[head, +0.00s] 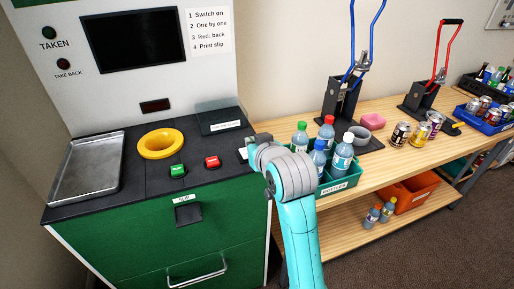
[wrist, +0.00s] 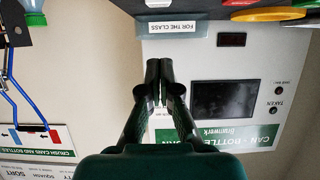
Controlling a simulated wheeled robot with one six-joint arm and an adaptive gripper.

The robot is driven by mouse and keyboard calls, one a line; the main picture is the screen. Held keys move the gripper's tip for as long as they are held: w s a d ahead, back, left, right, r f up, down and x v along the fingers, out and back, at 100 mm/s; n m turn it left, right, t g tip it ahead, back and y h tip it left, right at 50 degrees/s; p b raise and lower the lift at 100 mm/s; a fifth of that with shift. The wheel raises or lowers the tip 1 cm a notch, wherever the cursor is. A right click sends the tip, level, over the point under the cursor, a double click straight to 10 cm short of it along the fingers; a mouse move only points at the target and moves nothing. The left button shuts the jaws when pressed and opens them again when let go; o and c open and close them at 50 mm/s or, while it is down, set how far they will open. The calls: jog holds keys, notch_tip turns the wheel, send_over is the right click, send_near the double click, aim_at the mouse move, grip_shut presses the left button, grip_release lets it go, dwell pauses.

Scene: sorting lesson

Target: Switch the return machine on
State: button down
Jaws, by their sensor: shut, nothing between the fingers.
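The return machine (head: 145,231) has a green front, a black top and a white back panel with a dark screen (head: 136,40). A yellow ring opening (head: 161,144), a green button (head: 177,171) and a red button (head: 212,162) are on its top. A pale plate (head: 242,154) at the top's right edge is partly hidden by my arm; I cannot tell whether it carries the switch. In the wrist view, upside down, my gripper (wrist: 159,64) is shut and empty, in front of the machine's panel (wrist: 262,75). The screen (wrist: 224,99) is dark there too.
A metal tray (head: 88,168) lies left of the ring. Right of my arm, a wooden bench (head: 386,171) holds a green bottle crate (head: 342,184), cans and two lever crushers. Orange crate (head: 411,192) below.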

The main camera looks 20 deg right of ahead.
aim_at(245, 151)
jog(key=x, duration=0.3)
jog(key=shift+w+f, duration=0.1)
jog(key=shift+w, duration=0.05)
notch_tip(245, 151, down, 3)
jog(key=shift+f, duration=0.5)
jog(key=shift+s+f, duration=0.3)
jog(key=shift+f, duration=0.1)
jog(key=shift+r, duration=0.15)
jog(key=shift+r, duration=0.7)
